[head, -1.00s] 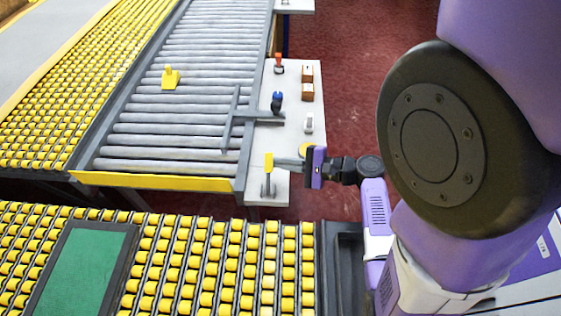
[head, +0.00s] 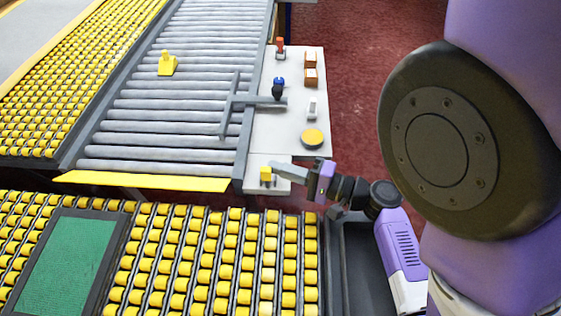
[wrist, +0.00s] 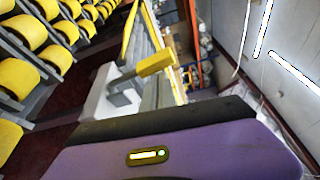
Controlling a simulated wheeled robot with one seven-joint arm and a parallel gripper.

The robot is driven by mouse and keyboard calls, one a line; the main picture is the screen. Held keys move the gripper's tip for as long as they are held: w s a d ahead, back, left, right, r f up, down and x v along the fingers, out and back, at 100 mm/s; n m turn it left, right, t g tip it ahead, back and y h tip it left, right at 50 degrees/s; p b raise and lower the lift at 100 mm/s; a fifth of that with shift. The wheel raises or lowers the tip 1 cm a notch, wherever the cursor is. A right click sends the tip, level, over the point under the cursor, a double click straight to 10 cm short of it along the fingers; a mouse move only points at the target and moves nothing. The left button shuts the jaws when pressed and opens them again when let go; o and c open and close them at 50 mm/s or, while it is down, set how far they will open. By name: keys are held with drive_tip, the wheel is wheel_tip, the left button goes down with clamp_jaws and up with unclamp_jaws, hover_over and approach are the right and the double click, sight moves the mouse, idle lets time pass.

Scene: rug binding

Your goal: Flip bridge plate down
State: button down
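The bridge plate (head: 145,181) is the yellow strip along the near end of the grey roller conveyor. It tilts out over the dark gap towards the yellow-wheeled conveyor; I cannot tell whether it lies fully flat. A short grey lever with a yellow handle (head: 265,174) stands at the near end of the white side panel. In the wrist view the yellow handle (wrist: 155,62) and its grey arm show beyond my purple gripper body. My gripper (head: 276,167) is at the handle, coming from the right; contact is unclear. Its finger opening is hidden.
The white panel (head: 260,150) carries a yellow disc (head: 312,138), a blue-black knob (head: 278,88), a red knob (head: 280,47) and small boxes. A grey T-shaped bar (head: 240,99) lies over the rollers. A yellow-wheeled conveyor (head: 210,262) with a green pad (head: 68,265) fills the near side.

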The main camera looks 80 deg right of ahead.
drive_tip(key=shift+s+a+f, duration=0.1)
drive_tip(key=shift+a+f, duration=0.1)
drive_tip(key=shift+a, duration=0.45)
drive_tip(key=shift+a+f, duration=0.2)
drive_tip(key=shift+a, duration=0.4)
